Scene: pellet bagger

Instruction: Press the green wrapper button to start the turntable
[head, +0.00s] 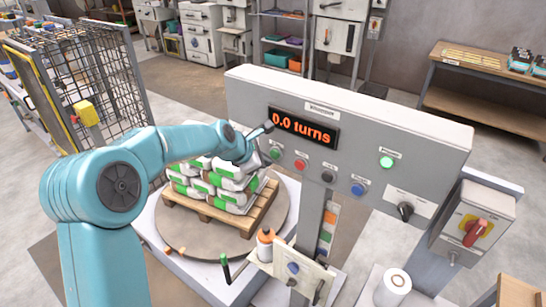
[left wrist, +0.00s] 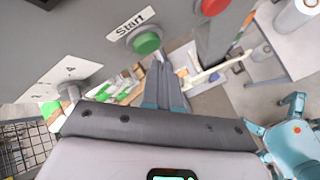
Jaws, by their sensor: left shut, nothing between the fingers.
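The green button (head: 276,153) is at the left end of a row on the grey control panel (head: 440,140). In the left wrist view the green button (left wrist: 146,43) is a round cap under a "Start" label. My left gripper (head: 267,127) is up by the panel's left part, above and left of the button. In the left wrist view its shut, empty fingers (left wrist: 160,70) end just below the button; I cannot tell if they touch it. The display (head: 303,128) reads "0.0 turns". The turntable (head: 210,235) carries a pallet of stacked bags (head: 225,185). My right gripper is out of view.
A red button (head: 300,165), a black one (head: 327,178) and a blue one (head: 358,188) continue the row. A green lamp (head: 386,161) and a black knob (head: 405,211) are farther right. A red rotary switch (head: 475,233) is on a side box. A mesh fence (head: 95,75) stands left.

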